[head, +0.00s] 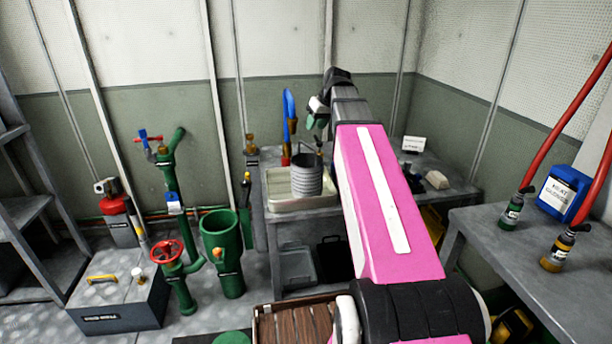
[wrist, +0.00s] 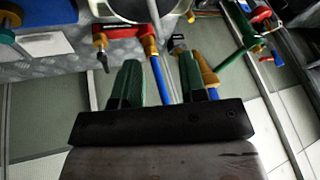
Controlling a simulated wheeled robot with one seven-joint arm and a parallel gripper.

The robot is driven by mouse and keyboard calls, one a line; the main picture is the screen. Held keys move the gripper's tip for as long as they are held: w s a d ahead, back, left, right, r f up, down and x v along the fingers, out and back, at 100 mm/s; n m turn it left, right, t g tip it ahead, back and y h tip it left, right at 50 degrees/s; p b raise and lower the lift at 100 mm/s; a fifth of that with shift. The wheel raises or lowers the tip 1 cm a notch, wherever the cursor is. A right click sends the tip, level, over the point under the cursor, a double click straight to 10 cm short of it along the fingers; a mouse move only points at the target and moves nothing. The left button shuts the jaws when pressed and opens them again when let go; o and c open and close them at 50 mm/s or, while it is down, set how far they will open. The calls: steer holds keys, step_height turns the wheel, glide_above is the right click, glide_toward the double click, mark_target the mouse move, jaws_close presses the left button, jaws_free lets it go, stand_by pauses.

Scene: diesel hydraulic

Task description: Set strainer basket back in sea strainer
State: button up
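The strainer basket (head: 307,176) is a grey ribbed cylinder standing upright in a pale shallow tray (head: 282,204) on the back bench. The sea strainer (head: 221,250) looks to be the green open-topped cylinder on the floor, left of the bench. My gripper (head: 314,117) is above the basket in the head view, apart from it and partly hidden by my arm. In the wrist view its two green fingers (wrist: 160,82) are spread, with nothing held between them. A round pale rim at the top edge of that view is cut off; I cannot tell what it is.
A blue hose (head: 289,115) rises behind the basket. Green pipework with a red handwheel (head: 166,251) stands left of the strainer. A grey box (head: 118,300) is at the lower left. A bench at right holds bottles and a blue canister (head: 560,193).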

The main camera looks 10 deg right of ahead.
mark_target(306, 145)
steer(key=shift+d+x, duration=0.2)
steer(key=shift+x, duration=5.1)
steer(key=shift+w, duration=0.2)
steer(key=shift+f, duration=0.25)
jaws_close()
